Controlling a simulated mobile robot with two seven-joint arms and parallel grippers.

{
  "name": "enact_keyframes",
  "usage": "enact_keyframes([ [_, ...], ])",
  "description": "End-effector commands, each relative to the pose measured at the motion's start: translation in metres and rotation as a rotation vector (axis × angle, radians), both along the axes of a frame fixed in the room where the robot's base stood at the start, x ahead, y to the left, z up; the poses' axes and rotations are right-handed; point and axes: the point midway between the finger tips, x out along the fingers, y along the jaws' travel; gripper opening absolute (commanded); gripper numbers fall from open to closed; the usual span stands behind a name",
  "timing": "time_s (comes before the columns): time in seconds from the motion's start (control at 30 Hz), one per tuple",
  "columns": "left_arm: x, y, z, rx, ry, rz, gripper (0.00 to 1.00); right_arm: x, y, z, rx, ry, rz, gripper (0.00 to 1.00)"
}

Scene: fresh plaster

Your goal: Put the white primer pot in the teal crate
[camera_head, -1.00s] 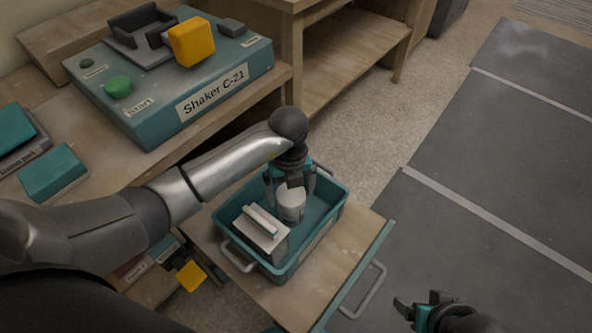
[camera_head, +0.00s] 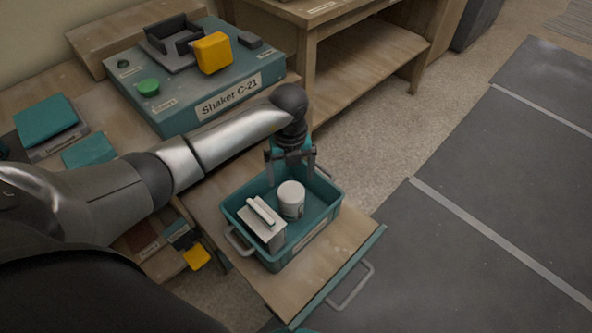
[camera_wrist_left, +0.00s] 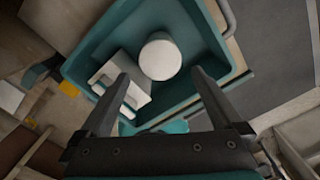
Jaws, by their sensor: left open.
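The white primer pot (camera_head: 291,198) stands upright inside the teal crate (camera_head: 300,250), beside a pale box-like item with a light bar on top (camera_head: 262,228). In the left wrist view the pot (camera_wrist_left: 160,57) shows its round white top, and the crate (camera_wrist_left: 215,50) surrounds it. My left gripper (camera_head: 291,178) is open and empty, above the crate's far side and apart from the pot. Its two fingers (camera_wrist_left: 158,90) show in the left wrist view with nothing between them. My right gripper is not in the head view.
The crate sits on a wooden board or drawer with a teal edge and handle (camera_head: 350,288). The Shaker C-21 machine (camera_head: 185,105) stands on the bench behind, with a green button (camera_head: 148,87) and yellow block (camera_head: 212,53). Grey floor mats (camera_head: 500,190) lie clear at right.

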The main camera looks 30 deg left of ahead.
Motion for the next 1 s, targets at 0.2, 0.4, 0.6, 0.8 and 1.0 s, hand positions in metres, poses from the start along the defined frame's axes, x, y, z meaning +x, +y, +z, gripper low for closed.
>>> enact_keyframes([
  [0.2,0.002,0.006,0.007,-0.001,-0.001,0.001,1.0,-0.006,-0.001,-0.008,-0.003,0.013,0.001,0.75],
  [0.4,0.002,0.006,0.008,-0.001,-0.001,0.0,1.0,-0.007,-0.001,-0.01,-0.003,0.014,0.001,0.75],
  [0.6,0.002,0.006,0.008,-0.001,-0.001,0.0,1.0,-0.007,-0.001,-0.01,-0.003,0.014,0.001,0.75],
  [0.8,0.002,0.003,0.007,-0.014,-0.003,-0.004,1.0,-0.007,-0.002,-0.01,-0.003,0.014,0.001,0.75],
  [1.0,-0.001,-0.053,-0.002,-0.241,-0.055,-0.06,1.0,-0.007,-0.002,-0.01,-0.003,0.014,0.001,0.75],
])
